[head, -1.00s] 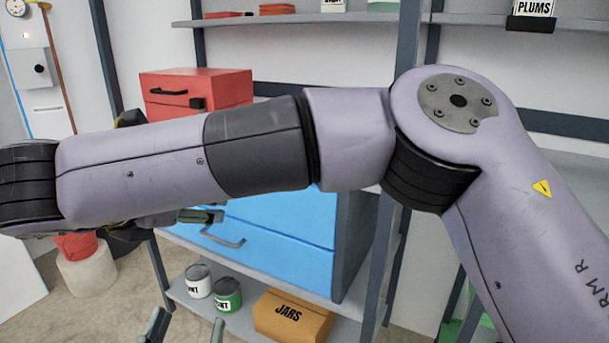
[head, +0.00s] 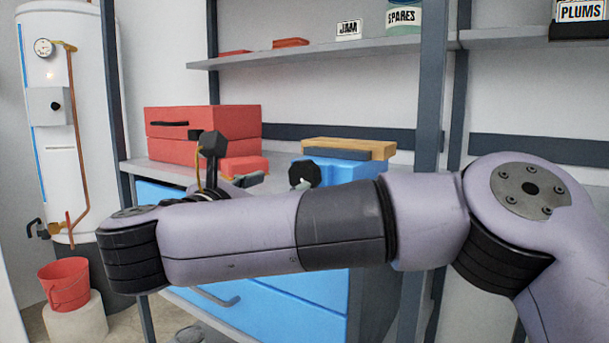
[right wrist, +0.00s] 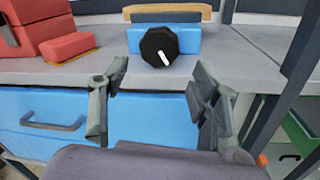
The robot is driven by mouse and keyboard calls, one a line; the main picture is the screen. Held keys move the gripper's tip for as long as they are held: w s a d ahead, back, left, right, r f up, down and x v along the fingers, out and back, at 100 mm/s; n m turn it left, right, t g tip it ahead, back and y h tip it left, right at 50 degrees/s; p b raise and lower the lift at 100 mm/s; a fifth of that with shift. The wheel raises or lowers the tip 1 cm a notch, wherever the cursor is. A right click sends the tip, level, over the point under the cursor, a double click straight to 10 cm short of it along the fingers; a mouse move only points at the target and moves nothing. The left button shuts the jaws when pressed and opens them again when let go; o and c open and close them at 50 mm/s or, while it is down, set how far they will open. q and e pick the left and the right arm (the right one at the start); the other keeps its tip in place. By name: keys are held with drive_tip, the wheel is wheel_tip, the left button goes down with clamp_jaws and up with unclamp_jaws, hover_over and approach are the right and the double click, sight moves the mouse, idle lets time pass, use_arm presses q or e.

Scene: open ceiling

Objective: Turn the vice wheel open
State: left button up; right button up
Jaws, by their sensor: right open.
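The vice wheel (head: 303,173) is a black, many-sided knob on the front of a blue vice body (head: 352,167) with a wooden strip on top. In the right wrist view the wheel (right wrist: 159,47) shows a white mark slanting to the lower right. My right gripper (right wrist: 160,85) is open and empty. Its fingers are apart on either side below the wheel in that view, and the wheel lies beyond them, not gripped. In the head view my right forearm hides much of the gripper; one grey finger (head: 250,181) shows left of the wheel. My left gripper is out of view.
The vice stands on a grey worktop (right wrist: 70,72) above blue drawers (right wrist: 40,125). A red toolbox (head: 200,122) and a smaller red box (head: 245,166) are to its left. A dark rack post (head: 428,100) rises to the right. A red bucket (head: 66,287) stands far left.

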sight(302, 177)
drive_tip(key=x, duration=0.9)
drive_tip(key=shift+d, duration=0.1)
drive_tip(key=shift+w+d, duration=0.2)
drive_tip(key=shift+w, duration=0.25)
drive_tip(key=c, duration=0.9)
